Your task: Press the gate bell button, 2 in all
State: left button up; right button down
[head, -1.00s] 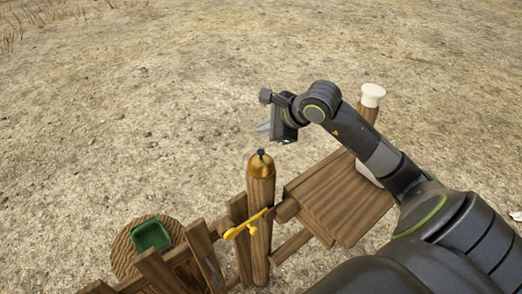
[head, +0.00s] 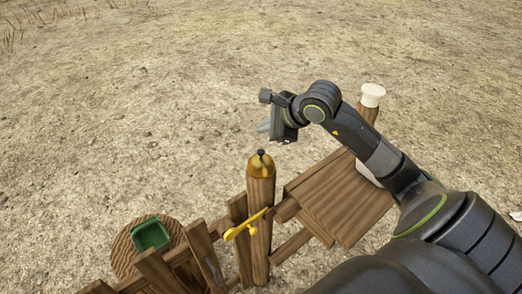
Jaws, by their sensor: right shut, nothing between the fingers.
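The gate bell (head: 261,165) is a brass dome on top of a wooden post, with a small dark button (head: 260,152) at its crown. My right gripper (head: 264,127) is above the bell in the head view, apart from the button. Its fingers point left and down, and it is shut and empty. My left gripper is not in view.
A yellow latch (head: 245,225) sits on the post. A wooden shelf (head: 345,205) lies to the right, beside a post with a white cap (head: 372,94). A green tray (head: 151,236) sits on a round wooden top (head: 122,252) at the left. Bare ground lies beyond.

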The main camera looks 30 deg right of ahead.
dwell(0.9)
notch_tip(320, 180, up, 4)
jog(key=m+y+p, duration=0.1)
jog(key=m, duration=0.3)
jog(key=m+g+y+p, duration=0.1)
jog(key=m, duration=0.3)
jog(key=m+y+p, duration=0.1)
jog(key=m+p, duration=0.1)
jog(key=m, duration=0.3)
jog(key=shift+d+g, duration=0.1)
jog(key=shift+g, duration=0.3)
jog(key=shift+f, duration=0.15)
jog(key=b, duration=0.5)
send_over(261, 154)
jog(key=d, duration=0.1)
notch_tip(261, 154, down, 8)
jog(key=shift+d+r, duration=0.1)
jog(key=shift+d, duration=0.05)
jog(key=shift+f+b, duration=0.4)
jog(key=shift+f, duration=0.05)
jog(key=shift+f, duration=0.1)
dwell(0.5)
jog(key=shift+f+b, duration=0.3)
jog(key=shift+b, duration=0.15)
